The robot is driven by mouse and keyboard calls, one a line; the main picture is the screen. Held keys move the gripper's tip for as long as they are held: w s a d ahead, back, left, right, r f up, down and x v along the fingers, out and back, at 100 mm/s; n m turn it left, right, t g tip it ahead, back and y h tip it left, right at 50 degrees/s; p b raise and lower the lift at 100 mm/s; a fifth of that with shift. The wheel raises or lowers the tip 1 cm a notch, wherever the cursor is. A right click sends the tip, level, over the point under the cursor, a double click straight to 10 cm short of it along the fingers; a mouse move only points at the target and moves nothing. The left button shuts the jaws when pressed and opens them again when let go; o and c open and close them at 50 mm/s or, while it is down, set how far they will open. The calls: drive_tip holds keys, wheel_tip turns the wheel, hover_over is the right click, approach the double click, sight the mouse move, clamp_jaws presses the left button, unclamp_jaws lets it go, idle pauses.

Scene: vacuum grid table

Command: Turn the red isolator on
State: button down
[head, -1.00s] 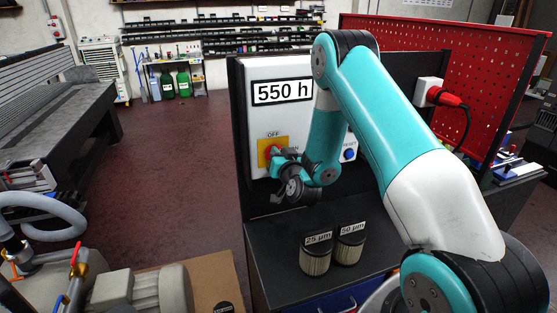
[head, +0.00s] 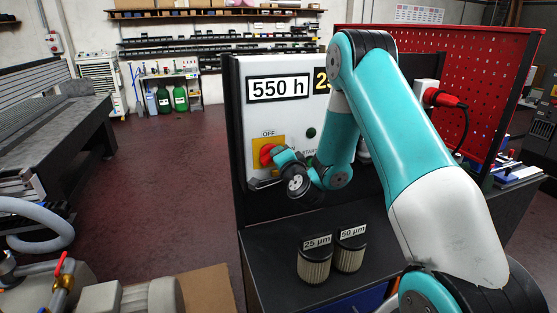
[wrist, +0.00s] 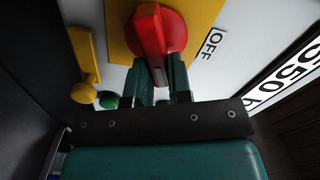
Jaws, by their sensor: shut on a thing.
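The red isolator knob (head: 266,153) sits on a yellow plate (head: 283,143) with an OFF label above it, on the white panel at the left. In the wrist view the red knob (wrist: 160,30) fills the top middle, with the OFF label (wrist: 211,43) to its right. My gripper (head: 273,156) is at the knob and shut on it. The wrist view shows the two fingers of my gripper (wrist: 160,76) at either side of the knob's near end.
The panel (head: 250,120) carries a 550 h label (head: 278,88) and a green button (head: 311,132). My arm hides its right part. Two filters (head: 315,262) (head: 350,250) labelled 25 µm and 50 µm stand below on the dark bench. A yellow lever (wrist: 85,53) shows in the wrist view.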

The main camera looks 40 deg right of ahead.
drive_tip(key=m, duration=0.2)
drive_tip(key=f+m+b, duration=0.1)
drive_tip(key=m, duration=0.1)
drive_tip(key=shift+m, duration=0.3)
idle(0.5)
drive_tip(key=c, duration=1)
unclamp_jaws()
drive_tip(key=shift+c, duration=0.2)
drive_tip(key=shift+r, duration=0.1)
drive_tip(key=shift+s, duration=0.1)
